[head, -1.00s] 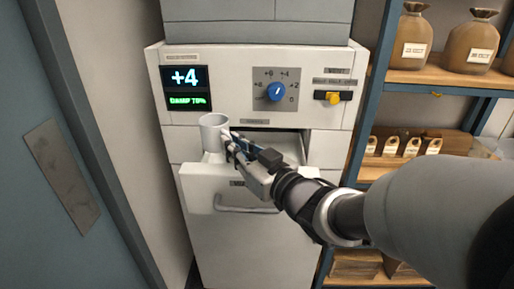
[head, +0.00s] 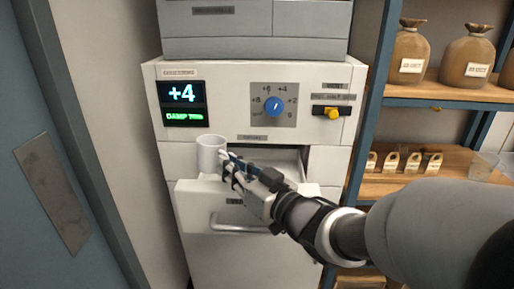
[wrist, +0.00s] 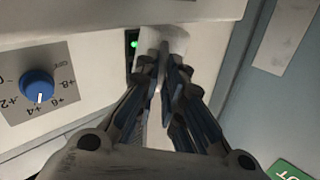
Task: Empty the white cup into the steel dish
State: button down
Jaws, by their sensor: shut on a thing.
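The white cup (head: 211,152) is at the left end of the open drawer, in front of the white machine. It looks upright in the head view, and whether it touches the drawer is unclear. My gripper (head: 227,164) is shut on its right side. In the wrist view the cup (wrist: 162,40) lies at the tips of my closed fingers (wrist: 172,62). The inside of the cup is not visible. I cannot make out the steel dish in either view.
The open drawer (head: 200,205) has a bar handle, and my arm covers part of it. Above it the machine panel carries a display (head: 183,104), a blue knob (head: 274,107) and a yellow switch (head: 333,114). Shelves with sacks (head: 410,52) stand right; a blue-grey door (head: 50,150) stands left.

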jog(key=shift+w+d+m, duration=0.15)
jog(key=shift+w+m, duration=0.05)
jog(key=shift+m, duration=0.2)
jog(key=shift+w+d+r+m+p, duration=0.3)
jog(key=shift+d+r+m+p, duration=0.15)
jog(key=shift+m, duration=0.25)
jog(key=shift+w, duration=0.1)
jog(key=shift+w+d+f+m+p, duration=0.35)
jog(key=shift+f+m+p, duration=0.2)
jog(key=shift+m, duration=0.35)
jog(key=w+d+r+m+p, duration=0.1)
jog(key=p, duration=0.1)
jog(key=shift+m+p, duration=0.3)
jog(key=shift+m, duration=0.1)
jog(key=shift+w+d+r+m+p, duration=0.15)
jog(key=shift+r+m+p, duration=0.25)
jog(key=shift+m+p, duration=0.55)
jog(key=shift+f+m, duration=0.35)
jog(key=shift+f, duration=0.05)
jog(key=shift+d+f+m+p, duration=0.1)
jog(key=shift+f+m+p, duration=0.45)
jog(key=shift+m, duration=0.75)
